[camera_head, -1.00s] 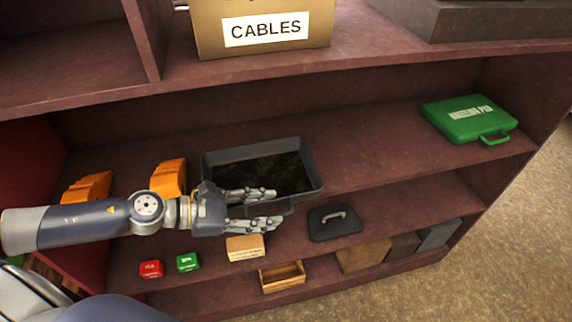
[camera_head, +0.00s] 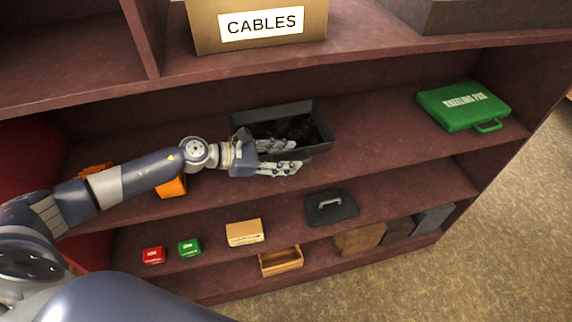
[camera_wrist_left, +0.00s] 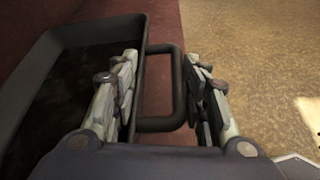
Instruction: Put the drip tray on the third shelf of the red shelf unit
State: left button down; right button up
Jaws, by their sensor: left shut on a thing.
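The drip tray (camera_head: 322,140) is a dark grey open box with a black, dirty inside. It is at the shelf level that also bears the green case, inside the dark red shelf unit (camera_head: 400,160). I cannot tell whether its bottom touches the shelf board. My left gripper (camera_head: 277,157) is at the tray's front side, shut on it. In the left wrist view, the fingers (camera_wrist_left: 160,95) stand on either side of the tray's front handle (camera_wrist_left: 178,85), one finger by the tray's wall (camera_wrist_left: 75,35). My right gripper is not in view.
A green kneeling pad case (camera_head: 463,106) lies to the right, with free shelf between. Orange blocks (camera_head: 172,187) are at the left, partly behind my arm. A CABLES box (camera_head: 258,40) stands above. A black lidlike item (camera_head: 331,208), small boxes and a wooden tray (camera_head: 281,261) are below.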

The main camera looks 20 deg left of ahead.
pick_arm(q)
jog(key=shift+w, duration=0.3)
jog(key=shift+f, duration=0.1)
notch_tip(320, 180, down, 3)
jog(key=b, duration=0.2)
jog(key=shift+f+b, duration=0.15)
jog(key=shift+b, duration=0.2)
jog(key=shift+s, duration=0.1)
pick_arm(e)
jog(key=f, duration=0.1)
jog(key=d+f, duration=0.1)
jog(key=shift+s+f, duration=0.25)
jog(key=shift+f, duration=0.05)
pick_arm(q)
jog(key=c, duration=0.9)
grip_release()
jog(key=shift+c, duration=0.2)
jog(key=shift+a, duration=0.1)
